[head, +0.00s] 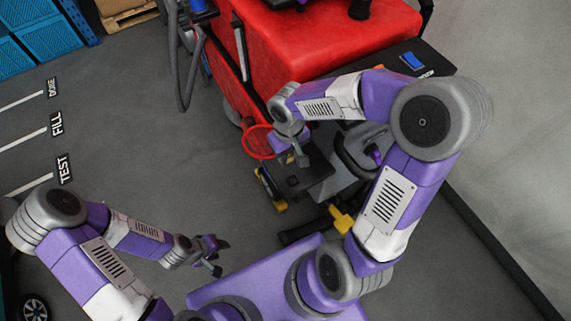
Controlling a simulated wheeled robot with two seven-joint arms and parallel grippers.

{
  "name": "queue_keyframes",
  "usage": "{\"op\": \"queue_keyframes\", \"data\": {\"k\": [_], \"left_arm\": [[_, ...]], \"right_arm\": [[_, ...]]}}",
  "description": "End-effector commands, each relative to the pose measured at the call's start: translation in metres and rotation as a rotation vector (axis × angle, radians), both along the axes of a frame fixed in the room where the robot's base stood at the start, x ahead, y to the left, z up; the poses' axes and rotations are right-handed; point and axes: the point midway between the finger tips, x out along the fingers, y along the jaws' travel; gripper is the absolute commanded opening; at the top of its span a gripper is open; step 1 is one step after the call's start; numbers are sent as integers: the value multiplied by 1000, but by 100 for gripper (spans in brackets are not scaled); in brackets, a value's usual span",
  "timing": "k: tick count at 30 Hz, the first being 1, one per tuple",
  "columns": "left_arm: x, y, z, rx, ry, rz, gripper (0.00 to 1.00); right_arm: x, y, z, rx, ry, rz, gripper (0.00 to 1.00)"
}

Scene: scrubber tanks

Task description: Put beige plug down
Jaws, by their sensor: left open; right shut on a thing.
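My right gripper (294,157) is at the front of the red scrubber, above its dark grey lower deck and just right of a red ring. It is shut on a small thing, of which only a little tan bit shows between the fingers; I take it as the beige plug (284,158). Most of the plug is hidden by the fingers. My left gripper (217,257) is open and empty, low over the grey floor, well away from the scrubber.
The red scrubber (330,40) fills the upper middle, with a red ring (258,142) at its front. Floor signs TEST (64,169), FILL (57,124) and DOSE (52,87) lie left. Blue crates (45,37) stand upper left. A pale wall bounds the right. The left-middle floor is clear.

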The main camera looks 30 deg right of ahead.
Motion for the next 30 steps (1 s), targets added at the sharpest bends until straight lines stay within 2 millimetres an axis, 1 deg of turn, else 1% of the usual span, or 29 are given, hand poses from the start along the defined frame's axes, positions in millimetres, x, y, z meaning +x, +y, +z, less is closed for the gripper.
{"op": "queue_keyframes", "data": {"k": [1,3,6,8,10,15,18,23,27,30], "left_arm": [[0,0,15,0,-1,0,43],[0,0,23,0,-1,0,43],[0,0,31,0,-1,0,43],[0,0,32,0,-1,0,43],[0,0,29,0,-1,0,43],[0,0,18,0,0,0,43],[0,0,15,0,0,0,43],[0,0,12,0,0,0,43],[0,0,6,0,0,0,43],[0,0,3,0,0,0,43]], "right_arm": [[11,2,13,1,2,2,0],[25,3,19,1,3,2,0],[39,4,25,0,4,2,0],[44,4,22,-2,7,1,0],[46,4,12,-3,9,0,0],[47,4,-23,-3,9,-1,0],[47,4,-35,-3,7,0,0],[47,4,-46,-3,7,-1,0],[46,4,-66,-3,9,0,0],[46,4,-77,-3,8,0,0]]}}
